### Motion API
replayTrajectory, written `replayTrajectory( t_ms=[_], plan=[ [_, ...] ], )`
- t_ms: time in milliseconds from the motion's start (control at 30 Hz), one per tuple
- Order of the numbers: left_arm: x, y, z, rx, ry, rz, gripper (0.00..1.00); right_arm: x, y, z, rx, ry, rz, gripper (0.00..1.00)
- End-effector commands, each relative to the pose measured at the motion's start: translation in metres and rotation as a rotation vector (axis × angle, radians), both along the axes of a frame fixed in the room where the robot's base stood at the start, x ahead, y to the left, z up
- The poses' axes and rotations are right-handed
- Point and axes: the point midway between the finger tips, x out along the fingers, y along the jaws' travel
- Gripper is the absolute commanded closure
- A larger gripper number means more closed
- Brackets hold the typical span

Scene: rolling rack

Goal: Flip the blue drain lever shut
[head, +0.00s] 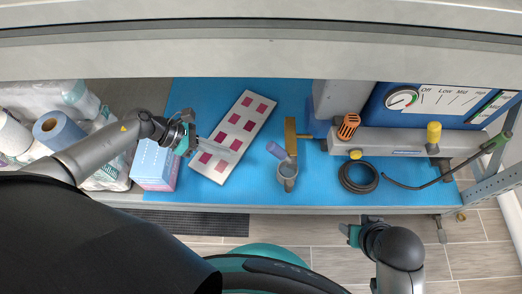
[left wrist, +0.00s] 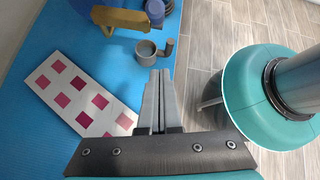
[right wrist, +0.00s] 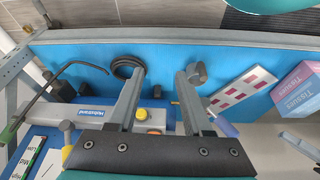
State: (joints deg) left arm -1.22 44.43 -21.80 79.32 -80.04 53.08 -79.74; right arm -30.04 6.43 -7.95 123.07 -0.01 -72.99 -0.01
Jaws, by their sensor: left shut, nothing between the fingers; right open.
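The blue drain lever (head: 276,150) sticks out over the blue mat, close to a grey cup-like fitting (head: 287,176) and a brass-coloured bar (head: 291,134). In the left wrist view the lever (left wrist: 155,10) shows at the top edge, beyond the fitting (left wrist: 146,50). In the right wrist view the lever (right wrist: 226,127) points down, right of the fingers. My left gripper (head: 230,150) is shut and empty above the sample panel, left of the lever. My right gripper (head: 346,231) is in front of the shelf's front edge; its fingers (right wrist: 162,74) are open and empty.
A white panel with magenta squares (head: 233,138) lies left of the lever. A tissue box (head: 155,165) and paper rolls stand farther left. A black hose coil (head: 359,177), an orange knob (head: 348,125) and a dial (head: 401,98) are to the right. A shelf (head: 260,55) overhangs the back.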

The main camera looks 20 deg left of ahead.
Motion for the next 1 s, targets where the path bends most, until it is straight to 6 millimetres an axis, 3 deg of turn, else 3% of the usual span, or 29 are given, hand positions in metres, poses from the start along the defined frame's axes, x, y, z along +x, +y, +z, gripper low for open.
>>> replayTrajectory(
  t_ms=[467,933,1000],
  plan=[
    [0.003,-0.007,-0.007,-0.001,0.000,0.002,1.00,0.001,0.000,0.005,0.002,-0.010,-0.001,0.50],
    [0.021,-0.054,-0.052,-0.003,0.000,0.003,1.00,0.000,0.000,0.056,0.011,-0.084,-0.001,0.50],
    [0.023,-0.059,-0.056,-0.003,0.000,0.003,1.00,0.004,0.005,0.053,0.025,-0.116,0.008,0.50]
  ],
)
